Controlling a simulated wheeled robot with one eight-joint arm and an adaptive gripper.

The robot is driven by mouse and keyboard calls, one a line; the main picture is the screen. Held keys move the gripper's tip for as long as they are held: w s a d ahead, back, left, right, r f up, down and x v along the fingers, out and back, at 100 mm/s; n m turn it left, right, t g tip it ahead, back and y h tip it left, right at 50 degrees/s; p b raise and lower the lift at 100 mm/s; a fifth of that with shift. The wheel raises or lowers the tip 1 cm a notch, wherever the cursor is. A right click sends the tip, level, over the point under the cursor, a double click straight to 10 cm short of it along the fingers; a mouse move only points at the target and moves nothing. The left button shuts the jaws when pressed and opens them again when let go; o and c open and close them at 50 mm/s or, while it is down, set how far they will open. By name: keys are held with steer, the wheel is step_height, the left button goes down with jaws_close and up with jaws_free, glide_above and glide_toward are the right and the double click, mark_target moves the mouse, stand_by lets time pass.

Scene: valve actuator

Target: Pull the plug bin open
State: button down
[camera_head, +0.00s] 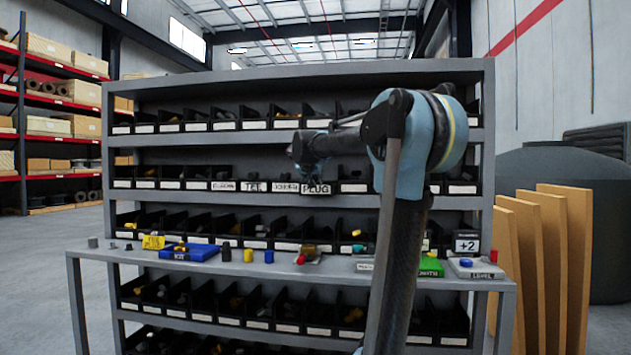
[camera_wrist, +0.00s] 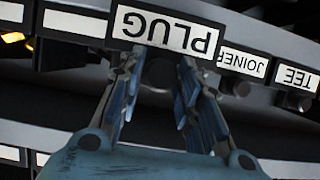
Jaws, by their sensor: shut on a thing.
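The plug bin (camera_head: 316,189) is in the second row of the grey rack, with a white PLUG label on its front. In the wrist view the PLUG label (camera_wrist: 165,29) appears upside down and larger than its neighbours, with the bin front standing out from the row. My gripper (camera_wrist: 161,66) has its fingers on either side of a dark part at the bin front and is shut on it. In the head view my gripper (camera_head: 312,174) is small and dark just above the PLUG label. The exact contact is partly hidden.
The joiner bin (camera_wrist: 243,62) and tee bin (camera_wrist: 296,76) are beside the plug bin. Below, a grey shelf (camera_head: 130,256) holds a blue tray (camera_head: 190,252), a green block (camera_head: 430,266) and several small parts. Wooden boards (camera_head: 548,240) lean at the right.

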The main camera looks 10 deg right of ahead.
steer(key=s, duration=0.2)
steer(key=s+a, duration=0.1)
steer(key=s, duration=0.1)
steer(key=shift+a, duration=0.2)
steer(key=c, duration=1.2)
jaws_free()
steer(key=shift+c, duration=0.2)
steer(key=v, duration=1.1)
steer(key=shift+s, duration=0.4)
steer(key=shift+r, duration=0.15)
